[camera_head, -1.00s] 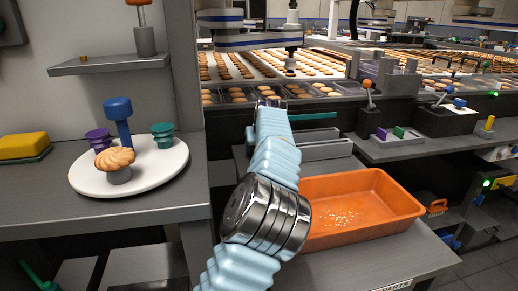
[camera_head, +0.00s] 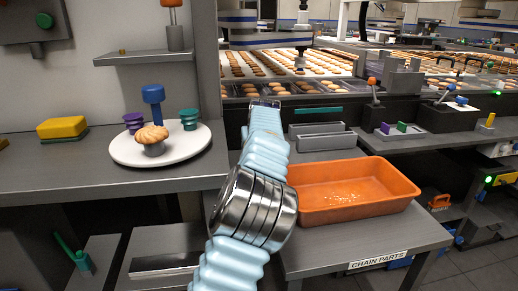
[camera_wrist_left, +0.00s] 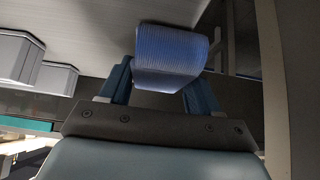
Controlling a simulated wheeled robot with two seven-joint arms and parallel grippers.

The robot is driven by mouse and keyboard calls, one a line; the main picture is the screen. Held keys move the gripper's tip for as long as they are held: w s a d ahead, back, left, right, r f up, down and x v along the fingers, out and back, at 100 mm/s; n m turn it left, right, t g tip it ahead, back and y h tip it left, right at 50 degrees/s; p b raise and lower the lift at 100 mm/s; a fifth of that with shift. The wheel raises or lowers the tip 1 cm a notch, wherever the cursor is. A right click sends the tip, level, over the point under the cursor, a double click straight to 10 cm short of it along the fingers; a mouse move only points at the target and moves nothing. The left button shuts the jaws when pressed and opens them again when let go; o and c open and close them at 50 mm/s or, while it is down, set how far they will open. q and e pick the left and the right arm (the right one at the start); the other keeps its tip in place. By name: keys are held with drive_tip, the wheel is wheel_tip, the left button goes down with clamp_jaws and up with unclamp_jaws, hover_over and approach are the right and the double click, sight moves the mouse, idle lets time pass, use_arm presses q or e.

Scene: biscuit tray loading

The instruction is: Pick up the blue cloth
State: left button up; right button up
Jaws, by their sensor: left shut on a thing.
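The blue cloth (camera_wrist_left: 170,55) is a ribbed, folded blue piece in the left wrist view. It sits between the two dark blue fingers of my left gripper (camera_wrist_left: 163,80), which is shut on it. In the head view my pale blue left arm reaches away from me, and the far end with the left gripper (camera_head: 265,104) is small, left of the grey holders. The cloth cannot be made out there. My right gripper is in neither view.
An orange tray (camera_head: 405,188) with crumbs stands on the grey table (camera_head: 325,255), right of my arm. Grey slotted holders (camera_head: 325,141) are behind it. A white plate (camera_head: 125,155) with a pastry and coloured pieces is on the left counter.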

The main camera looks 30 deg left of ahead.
use_arm(q)
drive_tip(key=shift+s, duration=0.15)
drive_tip(key=o, duration=1.1)
drive_tip(key=v, duration=1.3)
drive_tip(key=shift+s+d+r+b, duration=0.15)
drive_tip(key=shift+s+r+b, duration=0.15)
drive_tip(key=shift+b, duration=0.1)
drive_tip(key=shift+f, duration=0.1)
drive_tip(key=shift+c, duration=0.2)
